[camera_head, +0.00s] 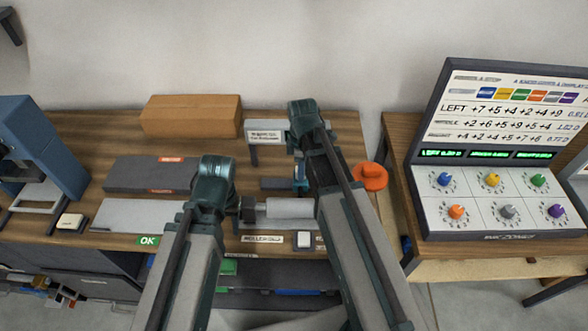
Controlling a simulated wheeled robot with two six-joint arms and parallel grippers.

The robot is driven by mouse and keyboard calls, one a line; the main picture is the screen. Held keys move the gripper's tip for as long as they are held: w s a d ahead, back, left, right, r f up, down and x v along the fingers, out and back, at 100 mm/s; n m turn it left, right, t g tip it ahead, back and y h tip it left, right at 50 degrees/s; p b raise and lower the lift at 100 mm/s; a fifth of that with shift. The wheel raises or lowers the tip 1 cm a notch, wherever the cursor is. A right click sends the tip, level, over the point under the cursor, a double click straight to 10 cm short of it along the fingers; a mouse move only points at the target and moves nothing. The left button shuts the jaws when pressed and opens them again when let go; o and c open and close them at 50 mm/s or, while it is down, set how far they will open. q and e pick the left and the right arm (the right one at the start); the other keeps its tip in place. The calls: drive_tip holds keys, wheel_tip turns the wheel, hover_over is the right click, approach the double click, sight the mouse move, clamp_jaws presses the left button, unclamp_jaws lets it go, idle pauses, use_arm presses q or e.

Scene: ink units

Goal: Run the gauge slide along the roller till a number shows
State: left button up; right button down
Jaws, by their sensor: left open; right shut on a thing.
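The roller (290,208) is a light grey cylinder lying crosswise at the front of the wooden bench. My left gripper (242,208) is open by the roller's left end; its fingertips are small and dark, and I cannot tell whether they touch it. My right gripper (300,178) is behind the roller, shut on a small dark and blue piece, which seems to be the gauge slide (299,186). My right arm hides part of it and the roller's right end. A white labelled panel (266,134) stands behind on dark legs. I cannot make out a gauge number.
An orange-brown box (191,116), a dark tray (150,175) and a grey tray (125,215) lie left. A blue machine (40,145) stands far left. A console (498,205) with coloured dials stands on the right table.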

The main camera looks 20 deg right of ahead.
drive_tip(key=s+d, duration=0.1)
drive_tip(key=d, duration=0.2)
drive_tip(key=s+d, duration=0.1)
drive_tip(key=d, duration=0.3)
drive_tip(key=s+d, duration=0.1)
drive_tip(key=d, duration=0.3)
drive_tip(key=shift+s, duration=0.1)
drive_tip(key=shift+d, duration=0.1)
use_arm(q)
drive_tip(key=shift+d, duration=0.1)
use_arm(e)
drive_tip(key=c, duration=0.5)
unclamp_jaws()
drive_tip(key=shift+d, duration=0.1)
drive_tip(key=shift+c, duration=0.2)
use_arm(q)
drive_tip(key=shift+r, duration=0.15)
use_arm(e)
drive_tip(key=shift+r, duration=0.15)
